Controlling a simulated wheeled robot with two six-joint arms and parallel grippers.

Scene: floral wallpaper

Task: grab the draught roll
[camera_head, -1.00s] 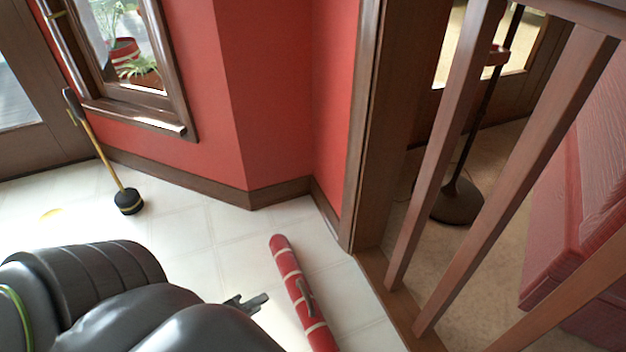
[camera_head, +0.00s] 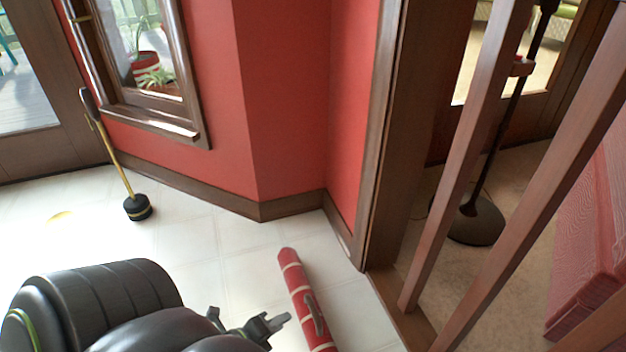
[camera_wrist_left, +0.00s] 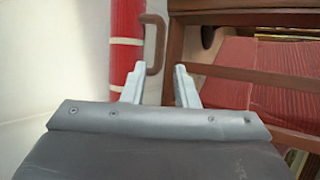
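The draught roll (camera_head: 298,285) is a long red roll with cream bands. It lies on the pale floor at the bottom centre of the head view, with a grey handle (camera_head: 314,312) on its side. My left gripper (camera_head: 272,324) is just to the left of it, apart from the handle in the head view. In the left wrist view the roll (camera_wrist_left: 126,65) runs down the left, with its handle (camera_wrist_left: 155,42) just beyond my finger tips. The two fingers (camera_wrist_left: 158,72) are apart with nothing between them. My right gripper is out of view.
Wooden railing bars (camera_head: 468,160) rise close to the right of the roll, with a lamp stand (camera_head: 473,217) and red furniture (camera_head: 597,240) behind. A long-handled tool with a black base (camera_head: 137,207) stands by the left wall. Floor between it and the roll is clear.

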